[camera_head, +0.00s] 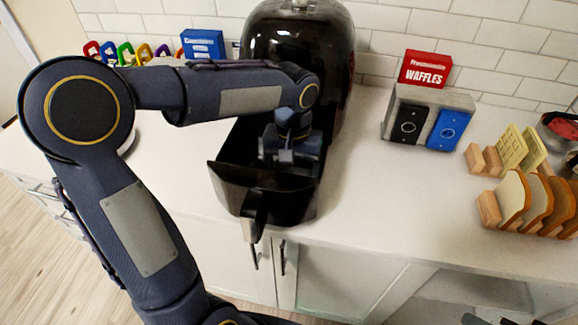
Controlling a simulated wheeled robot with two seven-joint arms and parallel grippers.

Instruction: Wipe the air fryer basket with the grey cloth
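The black air fryer (300,45) stands against the tiled wall. Its black basket (265,185) is pulled out toward me, with the handle (254,215) at the front. My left arm reaches over the basket from the left, and my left gripper (287,155) points down inside it. The fingertips are small and partly lost in the dark interior, so I cannot tell whether they are open or shut. I cannot make out the grey cloth; it may be hidden under the gripper. Small dark shapes at the bottom right edge may be part of my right gripper (490,320).
A grey holder (455,98) with black and blue packs and a red waffles box (425,69) stands right of the fryer. Bread slices (513,198) stand in a wooden rack further right. Colored clips and a blue box (203,45) are behind my arm. The counter (385,190) between is clear.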

